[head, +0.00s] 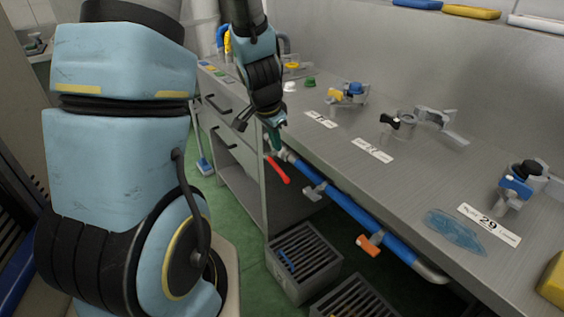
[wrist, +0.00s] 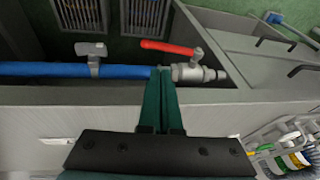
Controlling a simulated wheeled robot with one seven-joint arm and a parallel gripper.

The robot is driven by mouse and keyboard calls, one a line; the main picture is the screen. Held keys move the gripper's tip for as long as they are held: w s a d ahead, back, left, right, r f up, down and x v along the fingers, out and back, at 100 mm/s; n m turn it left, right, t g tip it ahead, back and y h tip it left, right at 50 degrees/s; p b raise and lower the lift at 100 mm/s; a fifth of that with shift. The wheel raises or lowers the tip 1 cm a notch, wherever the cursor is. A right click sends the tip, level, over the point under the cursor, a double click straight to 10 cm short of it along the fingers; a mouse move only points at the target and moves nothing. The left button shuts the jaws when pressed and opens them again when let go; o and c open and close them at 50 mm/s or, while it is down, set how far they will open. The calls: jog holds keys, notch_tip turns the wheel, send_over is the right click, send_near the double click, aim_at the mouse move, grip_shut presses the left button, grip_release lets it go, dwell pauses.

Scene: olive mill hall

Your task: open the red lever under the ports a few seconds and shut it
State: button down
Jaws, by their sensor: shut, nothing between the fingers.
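The red lever (head: 277,169) sits on a silver valve at the far end of the blue pipe (head: 345,209) under the worktop's front edge. In the wrist view the red lever (wrist: 168,47) points left from the valve body (wrist: 188,72), roughly along the pipe but slanting away from it. My gripper (head: 273,147) points down beside the valve at the bench edge. In the wrist view the green fingers of my gripper (wrist: 162,76) are together and empty, with their tips over the pipe just left of the valve body. The lever appears clear of the fingers.
An orange lever (head: 369,245) and a grey lever (head: 314,191) sit along the same pipe. Fittings (head: 412,119) and number labels stand on the worktop (head: 400,180). Dark slatted crates (head: 305,262) stand on the green floor below. Drawers (head: 228,125) are at the far end.

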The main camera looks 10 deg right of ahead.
aim_at(277, 168)
jog(key=shift+m, duration=0.5)
jog(key=x, duration=0.7)
jog(key=b+x, duration=0.1)
jog(key=x, duration=0.3)
jog(key=shift+w+d, duration=0.35)
jog(key=shift+f, duration=0.1)
